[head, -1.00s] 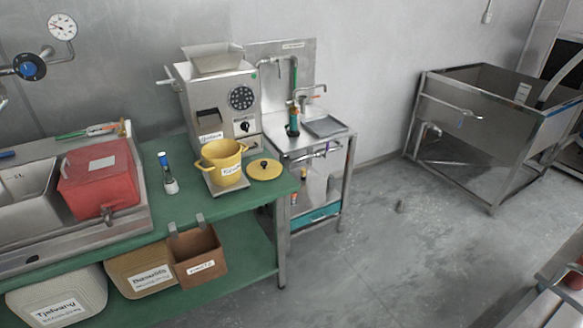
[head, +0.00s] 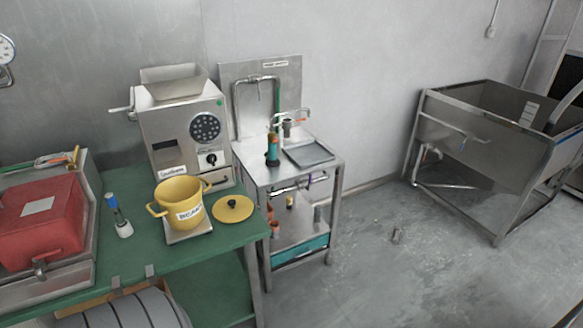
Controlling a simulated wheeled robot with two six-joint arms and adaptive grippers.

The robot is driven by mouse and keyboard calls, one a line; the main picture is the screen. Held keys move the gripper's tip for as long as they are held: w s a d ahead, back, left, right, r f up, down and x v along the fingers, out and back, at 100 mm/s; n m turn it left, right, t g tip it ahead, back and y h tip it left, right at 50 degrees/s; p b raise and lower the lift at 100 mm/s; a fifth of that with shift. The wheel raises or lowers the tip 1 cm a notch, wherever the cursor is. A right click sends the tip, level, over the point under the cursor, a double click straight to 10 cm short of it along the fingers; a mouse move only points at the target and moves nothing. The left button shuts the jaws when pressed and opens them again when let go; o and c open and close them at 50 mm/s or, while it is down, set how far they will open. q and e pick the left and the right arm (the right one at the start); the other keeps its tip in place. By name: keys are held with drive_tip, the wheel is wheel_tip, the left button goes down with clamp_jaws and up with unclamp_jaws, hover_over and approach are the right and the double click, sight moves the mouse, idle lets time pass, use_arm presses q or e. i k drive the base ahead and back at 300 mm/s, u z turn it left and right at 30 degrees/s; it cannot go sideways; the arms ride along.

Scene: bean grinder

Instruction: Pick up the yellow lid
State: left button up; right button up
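The yellow lid (head: 233,209) is a flat round disc with a small black knob on top. It lies on the green table (head: 226,238) near its right front corner. The yellow pot (head: 182,205), with two handles and a white label, stands open just left of the lid on a small scale-like plate (head: 189,234). Neither of my grippers shows in the head view, and nothing touches the lid.
The metal grinder (head: 187,128) stands behind the pot. A red box (head: 41,222) sits in the sink at left, with a blue-handled brush (head: 118,216) beside it. A steel stand (head: 277,178) is right of the table. Open floor (head: 370,270) lies farther right.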

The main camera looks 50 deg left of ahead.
sight(231, 209)
drive_tip(key=z, duration=0.05)
drive_tip(key=i, duration=1.05)
drive_tip(key=u, duration=1.1)
drive_tip(key=i, duration=0.65)
drive_tip(key=u, duration=0.8)
